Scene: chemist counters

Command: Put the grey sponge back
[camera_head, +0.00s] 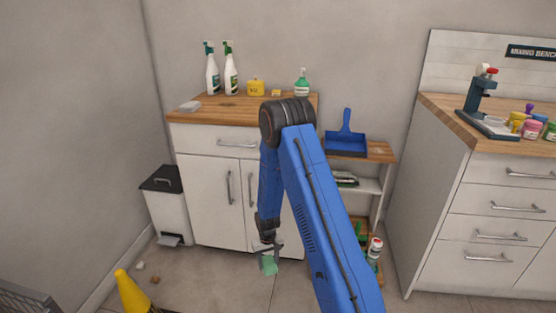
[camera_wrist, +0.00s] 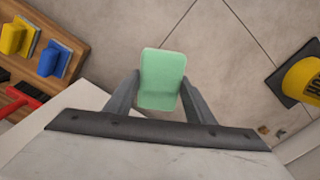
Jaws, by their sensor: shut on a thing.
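My gripper (camera_head: 268,250) is low in front of the white cabinet doors, above the floor. It is shut on a light green sponge-like block (camera_head: 269,264). In the wrist view the green block (camera_wrist: 162,79) sits between the two fingers of my gripper (camera_wrist: 160,92), with tile floor beyond it. The held block looks green, not grey. A flat pale grey block (camera_head: 190,106) lies at the left end of the wooden counter (camera_head: 240,110); I cannot tell whether it is a sponge.
Two spray bottles (camera_head: 221,70), a yellow container (camera_head: 256,88) and a green bottle (camera_head: 302,83) stand on the counter. A bin (camera_head: 168,207) is left of the cabinet, a yellow cone (camera_head: 132,292) nearer. A shelf unit with a blue dustpan (camera_head: 346,140) is right.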

